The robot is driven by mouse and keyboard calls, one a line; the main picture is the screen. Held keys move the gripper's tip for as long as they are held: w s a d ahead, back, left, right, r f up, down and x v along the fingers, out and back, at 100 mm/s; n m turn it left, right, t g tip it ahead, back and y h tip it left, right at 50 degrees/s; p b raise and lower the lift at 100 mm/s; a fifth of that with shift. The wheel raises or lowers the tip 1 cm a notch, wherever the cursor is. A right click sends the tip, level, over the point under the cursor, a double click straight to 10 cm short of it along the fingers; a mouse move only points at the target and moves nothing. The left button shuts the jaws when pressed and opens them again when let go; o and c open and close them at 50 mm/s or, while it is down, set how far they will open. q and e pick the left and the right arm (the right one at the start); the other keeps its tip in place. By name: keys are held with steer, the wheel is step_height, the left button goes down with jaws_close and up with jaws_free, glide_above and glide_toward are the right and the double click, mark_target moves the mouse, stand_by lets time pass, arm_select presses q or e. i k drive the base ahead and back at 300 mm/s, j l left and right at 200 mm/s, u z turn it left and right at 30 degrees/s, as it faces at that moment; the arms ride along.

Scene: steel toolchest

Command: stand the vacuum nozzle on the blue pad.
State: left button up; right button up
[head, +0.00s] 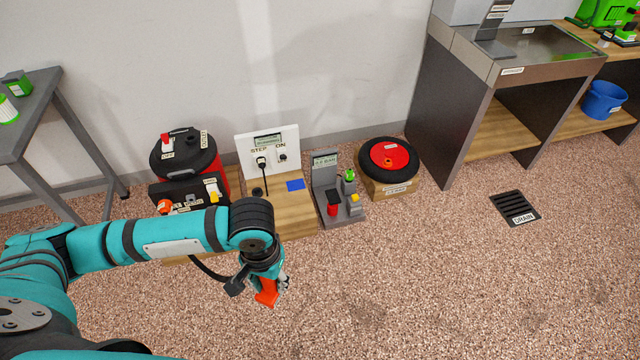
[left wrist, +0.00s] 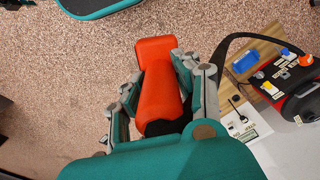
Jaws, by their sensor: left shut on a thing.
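The vacuum nozzle (head: 267,292) is orange-red. My left gripper (head: 272,285) is shut on it and holds it in front of the low wooden bench, apart from it. In the left wrist view the nozzle (left wrist: 160,80) sits between the fingers of my left gripper (left wrist: 158,72), its wide end pointing away from the palm. The blue pad (head: 295,185) lies bare on the bench top, and also shows in the left wrist view (left wrist: 245,62) to the right of the nozzle. My right gripper is not in view.
A black hose (head: 205,268) curves beside my left wrist. A red and black vacuum (head: 185,158) and a white outlet panel (head: 270,150) stand beside and behind the pad. A grey pump stand (head: 340,205) is to its right. Open floor lies in front.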

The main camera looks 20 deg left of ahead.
mark_target(296, 185)
steer(key=i+j+z, duration=0.4)
steer(key=j, duration=0.15)
steer(key=j+z, duration=0.25)
steer(key=i+j+z, duration=0.2)
steer(key=j, duration=0.2)
steer(key=i+j, duration=0.1)
steer(key=j, duration=0.3)
steer(key=i+j, duration=0.1)
steer(key=j, duration=0.3)
steer(key=i+j, duration=0.15)
steer(key=j, duration=0.3)
steer(key=i+j, duration=0.1)
steer(key=j, duration=0.3)
steer(key=z, duration=0.05)
